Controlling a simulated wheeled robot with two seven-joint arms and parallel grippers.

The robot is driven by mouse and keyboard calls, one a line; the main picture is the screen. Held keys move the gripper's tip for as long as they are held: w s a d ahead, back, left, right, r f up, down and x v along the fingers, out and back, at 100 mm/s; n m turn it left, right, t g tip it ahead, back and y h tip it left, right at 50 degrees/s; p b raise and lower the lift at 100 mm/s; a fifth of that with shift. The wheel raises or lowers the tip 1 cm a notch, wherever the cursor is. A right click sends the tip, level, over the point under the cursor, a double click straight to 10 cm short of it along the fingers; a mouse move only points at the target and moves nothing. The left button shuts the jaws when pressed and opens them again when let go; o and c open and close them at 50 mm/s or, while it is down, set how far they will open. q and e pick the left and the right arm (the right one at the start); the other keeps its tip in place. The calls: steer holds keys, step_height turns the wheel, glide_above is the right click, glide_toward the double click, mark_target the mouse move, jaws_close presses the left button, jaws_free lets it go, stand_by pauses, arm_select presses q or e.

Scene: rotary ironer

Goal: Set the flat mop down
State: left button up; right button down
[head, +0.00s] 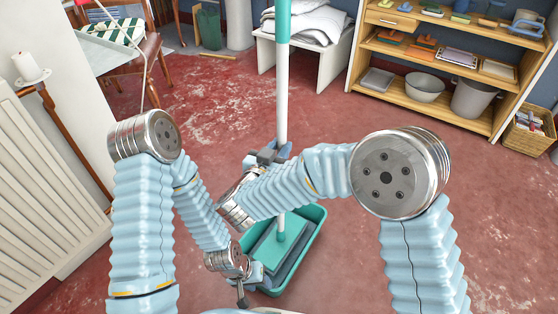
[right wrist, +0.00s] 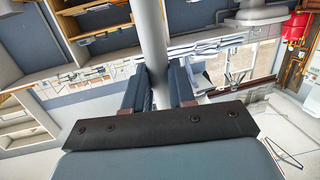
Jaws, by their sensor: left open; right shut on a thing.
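The flat mop stands nearly upright, its pole (head: 282,95) teal at the top and white lower down. Its teal and grey head (head: 268,248) is within the teal tub (head: 319,222) on the floor; I cannot tell whether it touches the bottom. My right gripper (head: 272,154) is shut on the white pole. In the right wrist view the pole (right wrist: 152,40) passes between the fingers (right wrist: 160,92).
A wooden shelf unit (head: 430,108) with brushes, trays and buckets stands at the back right, beside a wicker basket (head: 528,135). A white bench (head: 335,68) with folded linen stands behind the mop. A chair (head: 150,50) and a candle stand (head: 62,130) are at left. Red floor right of the tub is clear.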

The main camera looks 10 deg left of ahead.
arm_select(q)
steer(key=shift+b+x, duration=0.35)
steer(key=shift+x, duration=0.5)
arm_select(e)
step_height(320, 180, down, 2)
steer(key=shift+s+f, duration=0.1)
steer(key=shift+f, duration=0.05)
steer(key=c, duration=1.4)
jaws_free()
steer(key=shift+f, duration=0.1)
steer(key=o, duration=0.5)
steer(key=shift+c, duration=0.2)
arm_select(q)
steer(key=shift+s+a+f, duration=0.1)
steer(key=shift+a, duration=0.1)
